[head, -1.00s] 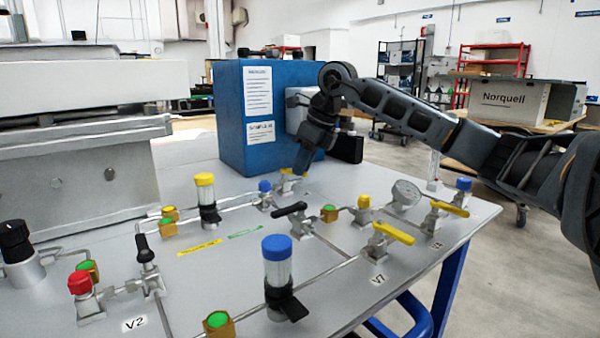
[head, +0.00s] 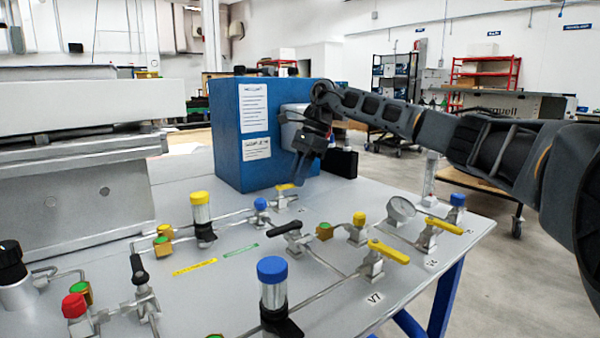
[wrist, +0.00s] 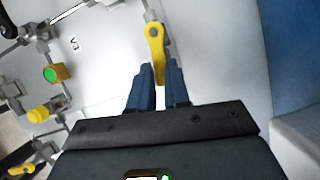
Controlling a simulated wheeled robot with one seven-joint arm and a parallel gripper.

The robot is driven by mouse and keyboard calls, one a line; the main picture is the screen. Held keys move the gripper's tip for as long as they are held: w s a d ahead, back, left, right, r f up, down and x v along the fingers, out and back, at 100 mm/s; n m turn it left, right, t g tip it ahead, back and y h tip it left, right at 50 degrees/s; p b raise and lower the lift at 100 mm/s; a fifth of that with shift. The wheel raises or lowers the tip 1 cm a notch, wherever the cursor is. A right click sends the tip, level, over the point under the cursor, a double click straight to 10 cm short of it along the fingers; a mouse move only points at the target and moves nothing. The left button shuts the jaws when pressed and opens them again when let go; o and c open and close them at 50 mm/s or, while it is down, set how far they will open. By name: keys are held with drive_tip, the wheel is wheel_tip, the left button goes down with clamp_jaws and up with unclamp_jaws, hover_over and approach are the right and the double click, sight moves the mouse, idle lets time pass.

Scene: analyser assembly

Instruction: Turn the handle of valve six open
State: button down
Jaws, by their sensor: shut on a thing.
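My gripper (head: 298,181) is at the back of the panel, in front of the blue box. In the wrist view its two dark blue fingers (wrist: 156,76) are shut on a yellow lever handle (wrist: 156,46), one finger on each side of the handle's near end. The handle's far end meets a metal valve body at the top of that view. In the head view the same yellow handle (head: 286,187) shows beside the fingertips, partly hidden. A small label (wrist: 75,44) lies left of it, and I cannot read its number surely.
Yellow-handled valves (head: 388,252) and (head: 444,225) stand at the right, with a pressure gauge (head: 402,208) behind. A black-handled valve (head: 285,229) is nearer the middle. The blue box (head: 235,172) rises close behind my gripper. Pipes and capped fittings cover much of the panel.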

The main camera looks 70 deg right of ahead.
drive_tip(key=shift+w+d+n+g+p, duration=0.3)
drive_tip(key=shift+w+n+p, duration=0.1)
drive_tip(key=shift+n, duration=0.6)
drive_tip(key=c, duration=1.1)
unclamp_jaws()
drive_tip(key=shift+p+v, duration=0.65)
drive_tip(key=shift+v, duration=3.25)
drive_tip(key=shift+w+d, duration=0.1)
drive_tip(key=shift+d, duration=0.05)
